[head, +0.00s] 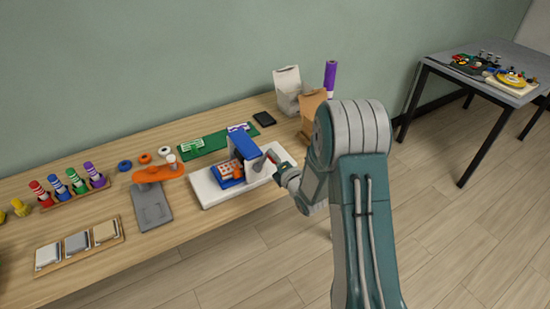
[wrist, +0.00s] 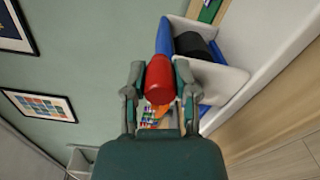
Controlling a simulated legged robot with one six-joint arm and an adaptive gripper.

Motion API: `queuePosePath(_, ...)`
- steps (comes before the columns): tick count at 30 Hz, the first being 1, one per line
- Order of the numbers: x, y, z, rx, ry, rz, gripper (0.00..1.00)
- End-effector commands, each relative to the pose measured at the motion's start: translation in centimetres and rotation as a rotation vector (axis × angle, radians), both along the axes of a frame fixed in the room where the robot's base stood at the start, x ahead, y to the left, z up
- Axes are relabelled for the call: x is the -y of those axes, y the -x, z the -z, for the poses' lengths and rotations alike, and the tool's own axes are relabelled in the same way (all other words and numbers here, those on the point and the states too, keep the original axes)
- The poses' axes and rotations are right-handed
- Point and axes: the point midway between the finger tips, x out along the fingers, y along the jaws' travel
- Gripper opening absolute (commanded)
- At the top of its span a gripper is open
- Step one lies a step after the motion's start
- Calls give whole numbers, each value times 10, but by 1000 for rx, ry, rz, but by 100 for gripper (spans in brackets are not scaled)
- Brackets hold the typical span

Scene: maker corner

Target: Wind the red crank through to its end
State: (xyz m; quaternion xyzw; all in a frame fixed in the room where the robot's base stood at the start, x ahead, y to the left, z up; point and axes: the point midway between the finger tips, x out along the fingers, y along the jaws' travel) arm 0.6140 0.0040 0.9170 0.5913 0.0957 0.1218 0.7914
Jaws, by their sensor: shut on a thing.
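The red crank's handle (wrist: 160,80) is a rounded red knob between my gripper's two fingers in the wrist view. In the head view a small red part of the crank (head: 272,157) shows at the right side of a blue and white device (head: 245,147). The device stands on a white base board (head: 206,194) on the wooden table. My gripper (wrist: 160,95) is shut on the red handle, and it also shows at the device's right side in the head view (head: 275,165). The crank's arm and axle are mostly hidden.
A brown bag (head: 312,105) and a white bag (head: 287,88) stand at the back right. Open floor lies in front of the table (head: 100,280).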

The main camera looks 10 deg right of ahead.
Motion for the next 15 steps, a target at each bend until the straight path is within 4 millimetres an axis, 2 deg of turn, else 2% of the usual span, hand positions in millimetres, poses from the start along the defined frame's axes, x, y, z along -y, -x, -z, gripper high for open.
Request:
queuePosePath(8, -4, 2, 5, -12, 2, -9, 0)
queuePosePath(9, -4, 2, 5, -13, 2, -9, 45)
queuePosePath(11, -4, 2, 5, -12, 2, -9, 71)
queuePosePath(15, -2, 1, 3, -9, 0, -6, 71)
